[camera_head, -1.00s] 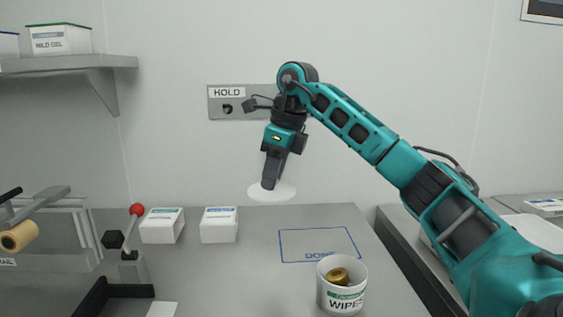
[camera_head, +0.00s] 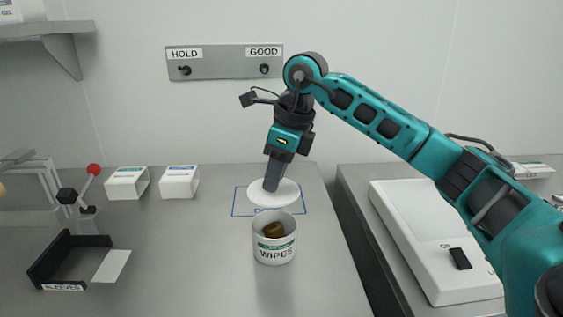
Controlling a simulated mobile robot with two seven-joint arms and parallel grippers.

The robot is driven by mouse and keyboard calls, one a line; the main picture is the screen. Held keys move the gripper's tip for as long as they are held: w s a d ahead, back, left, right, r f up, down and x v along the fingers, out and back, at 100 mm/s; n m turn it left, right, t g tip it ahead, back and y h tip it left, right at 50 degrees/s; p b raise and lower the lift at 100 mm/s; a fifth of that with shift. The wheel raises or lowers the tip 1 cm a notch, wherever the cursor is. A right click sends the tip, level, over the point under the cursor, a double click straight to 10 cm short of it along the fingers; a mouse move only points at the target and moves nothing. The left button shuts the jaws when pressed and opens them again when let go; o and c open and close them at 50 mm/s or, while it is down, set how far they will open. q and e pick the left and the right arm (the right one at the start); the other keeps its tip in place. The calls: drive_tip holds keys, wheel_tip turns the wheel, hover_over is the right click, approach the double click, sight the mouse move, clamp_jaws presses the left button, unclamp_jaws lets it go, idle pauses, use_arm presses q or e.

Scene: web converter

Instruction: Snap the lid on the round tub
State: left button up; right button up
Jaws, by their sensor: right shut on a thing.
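The round tub (camera_head: 274,254) is white, labelled WIPES, and stands upright and open on the grey table. A brown-gold roll (camera_head: 273,230) shows inside it. The lid (camera_head: 286,195) is a flat white disc. My right gripper (camera_head: 271,186) is shut on the lid and holds it from above, apart from the tub. In the picture the lid is just above the tub's far rim, roughly level. The fingertips hide part of the lid. My left gripper is not in view.
A blue-outlined area (camera_head: 240,203) lies behind the tub, partly covered by the lid. Two white boxes (camera_head: 127,183) (camera_head: 180,181) stand at the back left. A black SLEEVES tray (camera_head: 42,270) and a red-knobbed lever (camera_head: 94,170) are at left. A white device (camera_head: 430,230) is on the right bench.

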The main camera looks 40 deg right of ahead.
sight(279, 191)
drive_tip(key=shift+s+f, duration=0.1)
wheel_tip(279, 191, down, 5)
drive_tip(key=b, duration=0.4)
drive_tip(key=shift+r, duration=0.2)
drive_tip(key=shift+f, duration=0.35)
drive_tip(key=shift+f+b, duration=0.45)
drive_tip(key=shift+b, duration=0.1)
drive_tip(key=shift+f, duration=0.2)
idle(1.5)
